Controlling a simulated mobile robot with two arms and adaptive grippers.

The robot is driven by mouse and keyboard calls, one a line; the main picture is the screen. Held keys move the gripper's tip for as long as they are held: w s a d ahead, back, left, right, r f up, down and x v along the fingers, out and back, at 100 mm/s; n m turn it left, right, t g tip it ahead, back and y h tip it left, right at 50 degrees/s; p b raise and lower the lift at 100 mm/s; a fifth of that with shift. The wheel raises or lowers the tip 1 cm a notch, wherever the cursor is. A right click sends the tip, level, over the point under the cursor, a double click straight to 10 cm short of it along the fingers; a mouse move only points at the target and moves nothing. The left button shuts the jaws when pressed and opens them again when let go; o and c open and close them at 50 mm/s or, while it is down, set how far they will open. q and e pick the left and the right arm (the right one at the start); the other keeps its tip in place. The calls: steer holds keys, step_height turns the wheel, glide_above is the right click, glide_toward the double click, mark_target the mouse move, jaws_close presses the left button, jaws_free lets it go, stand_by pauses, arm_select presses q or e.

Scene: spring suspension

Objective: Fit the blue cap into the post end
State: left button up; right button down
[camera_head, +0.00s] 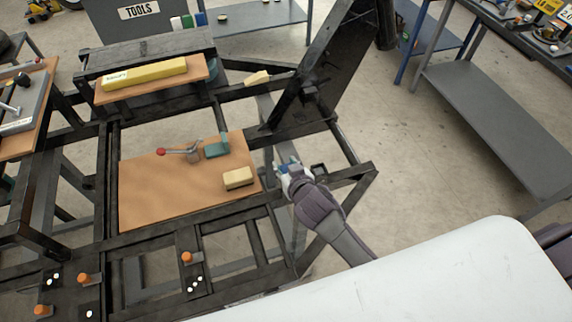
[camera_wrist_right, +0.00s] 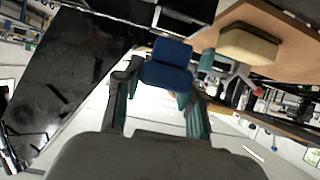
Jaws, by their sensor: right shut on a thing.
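My right gripper (camera_head: 287,168) is shut on the blue cap (camera_head: 283,169), just right of the wooden board on the black frame. In the right wrist view the blue cap (camera_wrist_right: 168,65) is a dark blue block between the fingertips of my right gripper (camera_wrist_right: 160,84). A small dark square opening (camera_head: 319,170), which looks like the hollow post end, lies just right of the gripper in the head view. The cap is apart from it. My left gripper is not in view.
The wooden board (camera_head: 150,195) holds a cream block (camera_head: 238,178), a green vise-like piece (camera_head: 216,147) and a red-knobbed lever (camera_head: 162,152). A large dark slanted panel (camera_head: 325,75) rises behind the gripper. Open floor (camera_head: 430,160) lies to the right.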

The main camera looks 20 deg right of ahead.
steer(key=shift+p, duration=0.3)
stand_by(0.8)
steer(key=shift+f+b, duration=1.05)
steer(key=shift+f, duration=0.25)
steer(key=c, duration=0.6)
jaws_free()
steer(key=shift+s, duration=0.1)
steer(key=v, duration=1.2)
